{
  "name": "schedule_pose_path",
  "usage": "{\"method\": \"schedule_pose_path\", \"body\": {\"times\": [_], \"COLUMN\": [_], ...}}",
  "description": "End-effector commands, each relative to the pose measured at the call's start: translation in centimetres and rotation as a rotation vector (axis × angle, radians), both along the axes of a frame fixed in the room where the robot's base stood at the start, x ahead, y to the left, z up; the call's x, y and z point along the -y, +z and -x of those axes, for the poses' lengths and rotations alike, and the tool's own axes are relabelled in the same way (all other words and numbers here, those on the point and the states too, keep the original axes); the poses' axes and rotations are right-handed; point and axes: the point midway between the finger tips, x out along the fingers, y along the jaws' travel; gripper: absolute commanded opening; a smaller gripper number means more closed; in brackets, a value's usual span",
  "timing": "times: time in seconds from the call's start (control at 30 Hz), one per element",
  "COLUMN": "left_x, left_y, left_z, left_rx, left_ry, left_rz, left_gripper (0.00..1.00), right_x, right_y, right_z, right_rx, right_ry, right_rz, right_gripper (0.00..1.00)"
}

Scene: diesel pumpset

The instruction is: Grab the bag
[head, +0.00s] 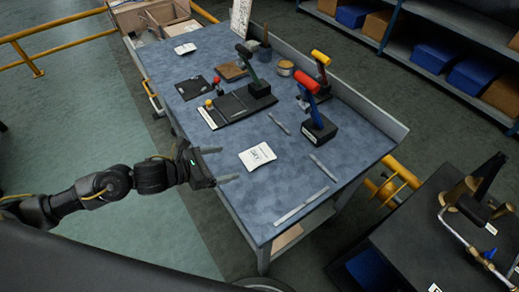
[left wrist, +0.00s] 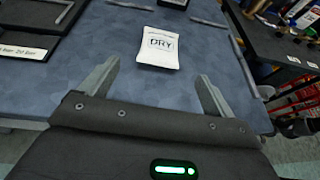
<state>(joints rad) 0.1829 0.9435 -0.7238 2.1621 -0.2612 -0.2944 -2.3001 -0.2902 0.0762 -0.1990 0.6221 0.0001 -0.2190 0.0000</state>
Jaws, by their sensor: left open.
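A small white bag (head: 257,155) with dark print lies flat on the blue-grey table top (head: 290,185). In the left wrist view the bag (left wrist: 158,48) reads "DRY" and lies ahead of my fingers, between their lines. My left gripper (head: 219,165) is open and empty at the table's left edge, to the left of the bag and apart from it. In the left wrist view its two fingers (left wrist: 158,85) are spread wide. My right gripper is not in view.
Tools in dark holders, with a red top (head: 307,82) and a yellow top (head: 321,57), stand behind the bag. Flat metal strips (head: 301,206) lie to its right and front. A black tray (head: 238,106) lies farther back. The table around the bag is clear.

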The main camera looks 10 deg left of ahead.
Motion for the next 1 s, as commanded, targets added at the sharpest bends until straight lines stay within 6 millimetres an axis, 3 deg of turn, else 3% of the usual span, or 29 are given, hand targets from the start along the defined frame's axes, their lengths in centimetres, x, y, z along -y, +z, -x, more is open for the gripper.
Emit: {"method": "schedule_pose_path", "body": {"times": [0.1,0.2,0.57,0.77,1.0], "left_x": [1.0,2.0,3.6,5.7,7.1], "left_y": [-0.4,-1.1,-2.0,-2.7,-4.0], "left_z": [-1.0,-2.0,-3.2,-4.8,-6.2], "left_rx": [-0.003,-0.004,-0.004,-0.005,-0.003], "left_ry": [0.008,0.01,0.006,0.006,0.005], "left_rz": [0.005,0.005,0.003,0.005,0.003], "left_gripper": [0.89,0.89,0.89,0.89,0.89], "right_x": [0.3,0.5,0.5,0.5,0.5], "right_y": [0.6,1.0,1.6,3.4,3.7], "right_z": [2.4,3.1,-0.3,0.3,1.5], "right_rx": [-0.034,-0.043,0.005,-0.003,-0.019], "right_ry": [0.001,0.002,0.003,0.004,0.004], "right_rz": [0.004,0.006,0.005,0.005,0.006], "right_gripper": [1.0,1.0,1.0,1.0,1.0]}}
